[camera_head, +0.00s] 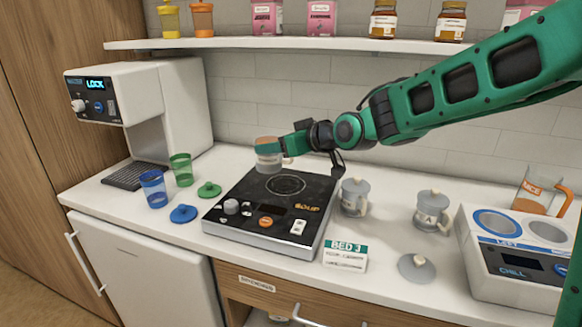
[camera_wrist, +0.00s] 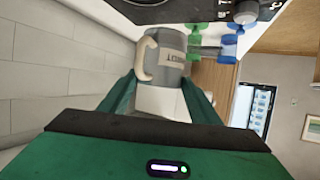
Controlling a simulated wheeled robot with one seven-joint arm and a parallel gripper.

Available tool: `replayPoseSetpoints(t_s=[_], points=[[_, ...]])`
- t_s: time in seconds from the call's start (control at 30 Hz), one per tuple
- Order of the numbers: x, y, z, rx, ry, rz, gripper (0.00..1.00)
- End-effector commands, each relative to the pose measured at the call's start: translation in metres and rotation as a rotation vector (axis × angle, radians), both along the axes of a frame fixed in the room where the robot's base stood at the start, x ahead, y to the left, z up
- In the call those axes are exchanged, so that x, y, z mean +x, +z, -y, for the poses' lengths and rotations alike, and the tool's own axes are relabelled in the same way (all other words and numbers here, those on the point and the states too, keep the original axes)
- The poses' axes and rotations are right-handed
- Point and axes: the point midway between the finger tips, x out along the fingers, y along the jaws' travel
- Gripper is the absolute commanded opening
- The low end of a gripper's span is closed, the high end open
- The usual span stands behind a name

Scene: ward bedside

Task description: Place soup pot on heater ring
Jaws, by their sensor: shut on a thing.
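The soup pot (camera_head: 268,162) is a small grey pot with a pale label and a brownish top. In the wrist view the pot (camera_wrist: 172,48) shows its cream handle and a label I cannot fully read. My gripper (camera_head: 284,146) is shut on it; in the wrist view the fingers (camera_wrist: 160,92) are on either side of it. The heater (camera_head: 262,220) is a black-topped unit marked SOUP, with a round heater ring (camera_head: 285,184) near its back. The pot appears held up near the heater's back edge, behind and left of the ring in the head view.
Lidded grey cups (camera_head: 354,197) and (camera_head: 432,210) stand right of the heater, with a BED 3 card (camera_head: 345,256) and a loose grey lid (camera_head: 417,267) in front. Blue (camera_head: 153,189) and green (camera_head: 181,169) cups stand left. A chill unit (camera_head: 515,262) is at right; a shelf (camera_head: 345,44) runs above.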

Motion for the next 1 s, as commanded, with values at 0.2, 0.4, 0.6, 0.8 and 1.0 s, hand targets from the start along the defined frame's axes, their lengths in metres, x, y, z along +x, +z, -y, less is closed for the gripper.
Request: replayPoseSetpoints(t_s=[0.2,0.4,0.6,0.8,1.0], points=[[0.030,-0.024,0.032,0.001,-0.007,0.000,0.24],[0.040,-0.033,0.044,0.001,-0.005,0.002,0.24],[0.041,-0.047,0.045,0.000,-0.004,0.000,0.24],[0.041,-0.072,0.045,0.001,-0.004,0.001,0.24],[0.041,-0.073,0.045,0.002,-0.004,0.003,0.24]])
